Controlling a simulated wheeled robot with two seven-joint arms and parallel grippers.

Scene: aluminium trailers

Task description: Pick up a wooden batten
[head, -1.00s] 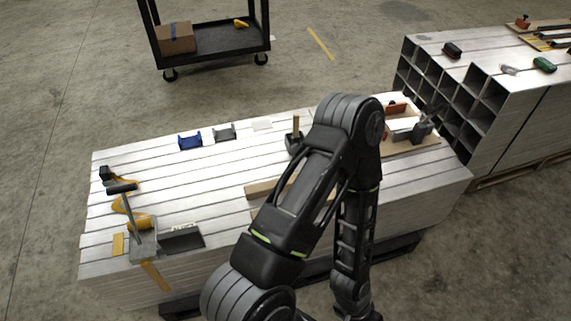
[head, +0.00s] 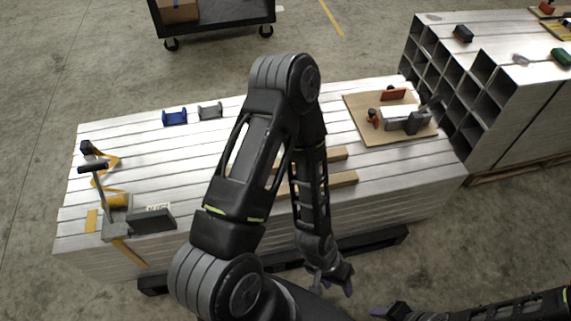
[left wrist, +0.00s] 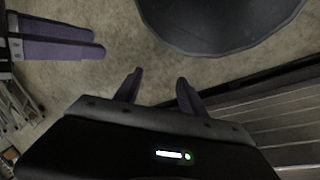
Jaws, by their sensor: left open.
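Two wooden battens lie on the stack of aluminium profiles in the head view, the far batten (head: 335,153) and the near batten (head: 338,180). My left arm crosses in front of both and hides their left parts. My left gripper (head: 331,287) is open and empty, below the front edge of the stack and apart from the battens. In the left wrist view its fingers (left wrist: 160,78) are spread over bare floor. My right gripper (head: 383,311) shows at the bottom of the head view. It also shows at the upper left of the left wrist view (left wrist: 85,39), its fingers close together.
The stack (head: 400,185) bears a clamp-like tool (head: 116,205) at left, blue (head: 174,118) and grey (head: 210,111) brackets at the back, and a board with parts (head: 365,133) at right. Another profile stack (head: 490,60) stands at right. A black cart (head: 235,12) stands behind.

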